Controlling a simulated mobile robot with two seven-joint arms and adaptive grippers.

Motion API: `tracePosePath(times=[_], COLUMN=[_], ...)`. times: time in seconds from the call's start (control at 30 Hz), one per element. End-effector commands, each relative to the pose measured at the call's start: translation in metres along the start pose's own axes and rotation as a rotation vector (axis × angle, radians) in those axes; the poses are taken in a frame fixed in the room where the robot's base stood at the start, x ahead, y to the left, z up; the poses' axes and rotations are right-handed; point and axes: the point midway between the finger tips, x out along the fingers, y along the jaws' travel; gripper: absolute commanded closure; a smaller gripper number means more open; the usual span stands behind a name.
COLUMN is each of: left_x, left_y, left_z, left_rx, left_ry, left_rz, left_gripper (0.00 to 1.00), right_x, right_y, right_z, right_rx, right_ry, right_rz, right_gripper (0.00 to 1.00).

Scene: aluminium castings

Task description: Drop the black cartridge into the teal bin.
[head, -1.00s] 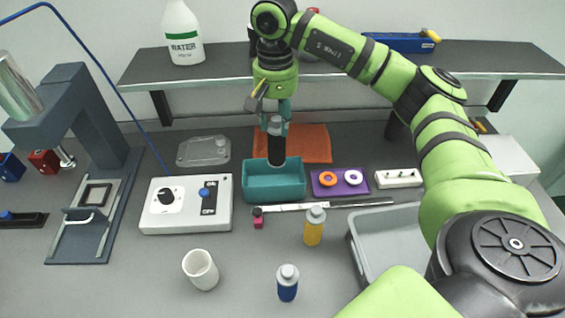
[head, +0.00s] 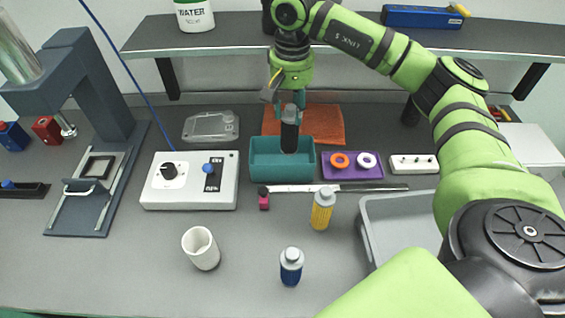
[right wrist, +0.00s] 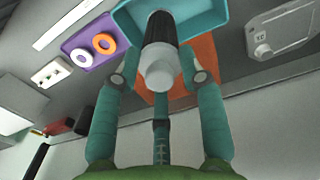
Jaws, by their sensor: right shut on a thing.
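The black cartridge (head: 289,134) has a grey cap and hangs upright. Its lower end is within the opening of the teal bin (head: 283,173), hidden behind the bin's front wall in the head view. My right gripper (head: 290,113) is shut on the cartridge near its cap, above the bin. In the right wrist view the fingers (right wrist: 160,80) sit on both sides of the cartridge (right wrist: 161,30), and the teal bin (right wrist: 212,14) lies beyond it. I cannot tell whether the cartridge touches the bin floor. My left gripper is not in view.
An orange mat (head: 332,126) lies behind the bin. A purple tray (head: 352,174) with orange and white rings is on its right. A white control box (head: 190,192) stands to the left. A yellow bottle (head: 322,211), blue bottle (head: 291,268) and white cup (head: 201,250) stand in front.

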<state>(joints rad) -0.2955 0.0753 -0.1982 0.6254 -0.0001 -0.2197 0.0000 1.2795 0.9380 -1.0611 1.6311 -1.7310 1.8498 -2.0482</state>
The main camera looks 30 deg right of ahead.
Motion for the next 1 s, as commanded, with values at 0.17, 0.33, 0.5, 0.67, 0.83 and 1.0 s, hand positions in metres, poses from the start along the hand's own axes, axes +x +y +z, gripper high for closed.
tracePosePath(times=[0.17,0.33,0.5,0.67,0.83,1.0], left_x=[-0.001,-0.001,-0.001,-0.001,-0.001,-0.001], left_y=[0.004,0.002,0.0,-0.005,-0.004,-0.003], left_z=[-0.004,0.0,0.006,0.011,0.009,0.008], left_rx=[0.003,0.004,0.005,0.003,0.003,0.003], left_ry=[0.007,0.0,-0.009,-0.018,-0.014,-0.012], left_rz=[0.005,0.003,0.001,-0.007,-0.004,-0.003], left_gripper=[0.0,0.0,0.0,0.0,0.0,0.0], right_x=[-0.001,-0.001,-0.001,-0.005,-0.03,-0.07], right_y=[0.0,0.0,0.0,0.0,-0.001,-0.001], right_z=[0.0,0.0,0.0,0.0,-0.001,-0.001], right_rx=[0.0,0.0,0.0,0.0,-0.001,0.0], right_ry=[0.001,0.0,0.0,0.001,0.004,0.005], right_rz=[0.0,0.0,0.0,-0.001,-0.004,-0.003], right_gripper=[1.0,0.32,0.32,0.32,0.32,0.32])
